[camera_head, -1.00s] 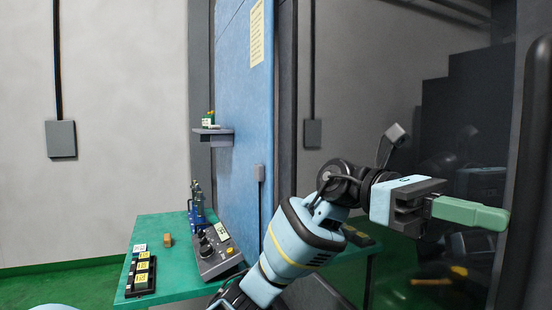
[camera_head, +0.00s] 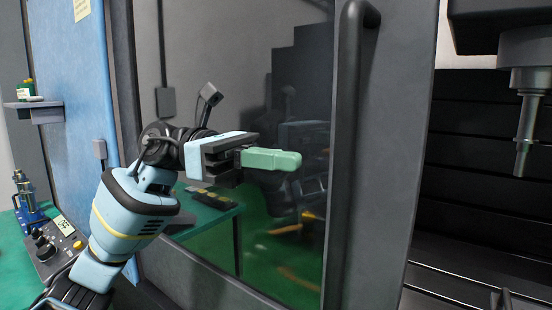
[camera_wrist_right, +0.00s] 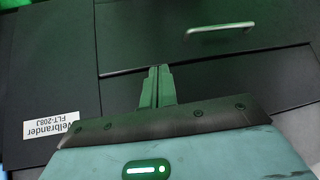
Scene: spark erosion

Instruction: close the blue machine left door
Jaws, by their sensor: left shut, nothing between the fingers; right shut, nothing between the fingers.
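The machine's left door (camera_head: 385,150) is a grey panel with a large dark window (camera_head: 250,90) and a long dark vertical handle (camera_head: 347,150). Its right edge stands clear of the dark machine opening, so the door is open. My left gripper (camera_head: 298,160) is in front of the window, just left of the handle. Its green fingers are shut with nothing between them, pointing right; I cannot tell whether they touch the door. In the right wrist view, my right gripper (camera_wrist_right: 158,72) is shut and empty in front of a dark drawer front (camera_wrist_right: 210,50).
The spindle (camera_head: 528,110) hangs inside the opening at the right. A blue side panel (camera_head: 75,120) carries a small shelf (camera_head: 40,110). A green table (camera_head: 14,255) with a control box (camera_head: 55,250) stands at lower left. A metal drawer handle (camera_wrist_right: 220,29) shows in the wrist view.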

